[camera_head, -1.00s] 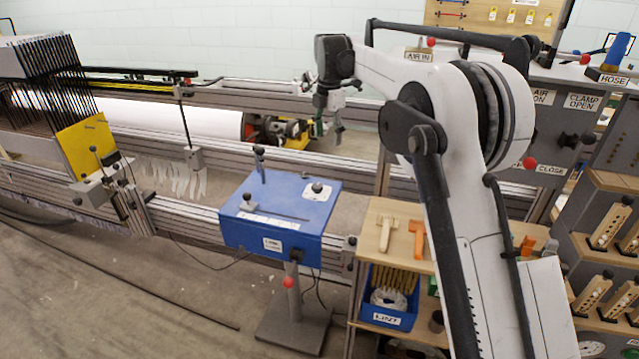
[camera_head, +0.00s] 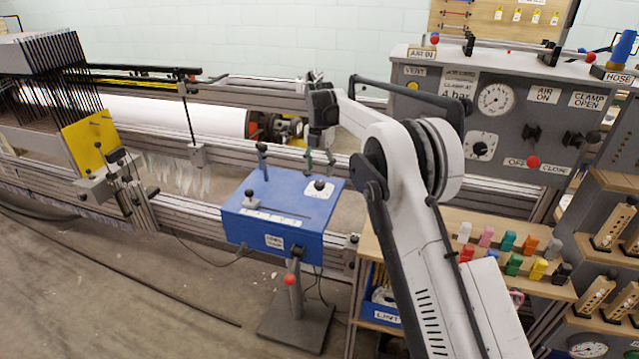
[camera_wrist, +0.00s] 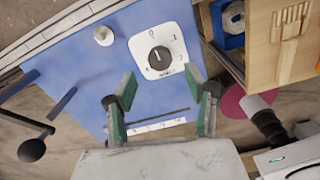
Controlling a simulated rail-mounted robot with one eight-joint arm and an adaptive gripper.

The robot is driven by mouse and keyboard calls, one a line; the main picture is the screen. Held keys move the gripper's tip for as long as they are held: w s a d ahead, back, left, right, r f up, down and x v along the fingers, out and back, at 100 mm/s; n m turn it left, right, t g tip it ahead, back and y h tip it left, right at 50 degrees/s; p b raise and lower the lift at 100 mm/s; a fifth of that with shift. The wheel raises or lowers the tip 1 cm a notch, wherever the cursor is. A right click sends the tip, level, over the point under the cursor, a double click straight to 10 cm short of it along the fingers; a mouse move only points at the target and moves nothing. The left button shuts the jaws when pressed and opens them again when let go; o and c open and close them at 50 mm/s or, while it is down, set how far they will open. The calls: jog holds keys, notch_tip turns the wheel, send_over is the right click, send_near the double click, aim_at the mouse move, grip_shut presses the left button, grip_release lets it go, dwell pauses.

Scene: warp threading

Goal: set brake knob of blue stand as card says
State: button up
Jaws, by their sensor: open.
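The blue stand (camera_head: 272,226) is a blue box on a post, with a small white card (camera_head: 274,241) on its front, too small to read. Its dark brake knob (camera_head: 320,185) sits on a white dial plate on top. In the wrist view the knob (camera_wrist: 159,58) is round with a pale mark, and the plate carries 0, 1 and 2. I cannot tell for sure which number the mark meets. My gripper (camera_wrist: 160,80) is open and empty, its green-padded fingers spread to either side below the knob in the picture. In the head view my gripper (camera_head: 319,163) hangs just above the knob's end of the stand.
A second post (camera_head: 263,160) and a small pale knob (camera_head: 250,198) rise from the stand's top. A grey panel (camera_head: 535,160) with a gauge, a dial and labels stands at right. A wooden shelf (camera_head: 475,223) with coloured pieces is beside my arm.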

aim_at(319, 183)
jog(key=shift+f, duration=2.75)
jog(key=c, duration=1.1)
